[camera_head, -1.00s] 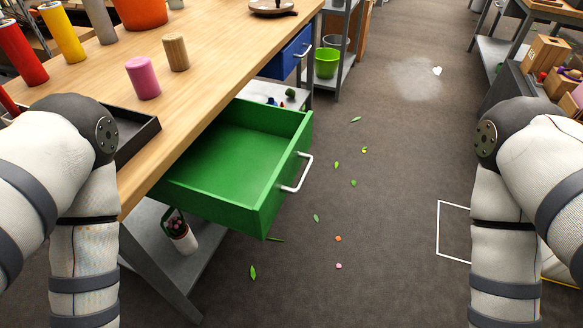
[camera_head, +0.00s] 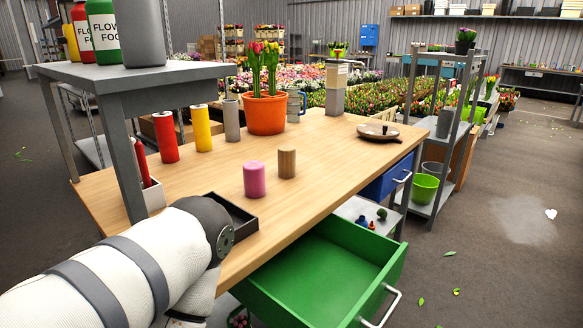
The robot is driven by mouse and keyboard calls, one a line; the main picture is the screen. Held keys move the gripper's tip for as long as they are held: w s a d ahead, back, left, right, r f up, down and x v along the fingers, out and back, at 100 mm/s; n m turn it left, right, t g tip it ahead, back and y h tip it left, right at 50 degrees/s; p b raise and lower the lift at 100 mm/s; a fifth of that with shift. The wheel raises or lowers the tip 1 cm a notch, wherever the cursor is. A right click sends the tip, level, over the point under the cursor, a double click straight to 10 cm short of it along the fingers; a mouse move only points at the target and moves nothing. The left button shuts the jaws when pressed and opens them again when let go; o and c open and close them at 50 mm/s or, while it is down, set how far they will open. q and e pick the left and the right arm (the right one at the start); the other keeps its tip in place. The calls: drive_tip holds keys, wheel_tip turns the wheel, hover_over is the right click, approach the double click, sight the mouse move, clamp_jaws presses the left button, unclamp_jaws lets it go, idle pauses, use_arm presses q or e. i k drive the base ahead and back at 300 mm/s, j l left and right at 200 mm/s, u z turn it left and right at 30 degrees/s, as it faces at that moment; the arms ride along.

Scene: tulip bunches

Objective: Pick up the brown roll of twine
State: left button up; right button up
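The brown roll of twine (camera_head: 287,162) stands upright on the wooden workbench (camera_head: 330,140). A pink roll (camera_head: 254,180) stands just to its left and a little nearer, apart from it. My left arm comes in from the lower left, over the bench's near edge. Its gripper is out of the frame. My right arm and gripper are not in view. Nothing touches the brown roll.
A green drawer (camera_head: 335,262) stands open below the bench's front edge. A dark tray (camera_head: 232,213) lies by my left arm. An orange tulip pot (camera_head: 265,113) stands behind the rolls. A raised grey shelf (camera_head: 140,76) covers the bench's left side.

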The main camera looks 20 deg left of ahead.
sight(286, 155)
drive_tip(key=i+l+u, duration=0.3)
drive_tip(key=i+l, duration=0.15)
drive_tip(key=l, duration=0.15)
drive_tip(key=i+l+u, duration=0.35)
drive_tip(key=l, duration=0.3)
drive_tip(key=i+l+u, duration=0.15)
drive_tip(key=l, duration=0.25)
drive_tip(key=i+l+u, duration=0.15)
drive_tip(key=l, duration=0.25)
drive_tip(key=i+l+u, duration=0.15)
drive_tip(key=l, duration=0.25)
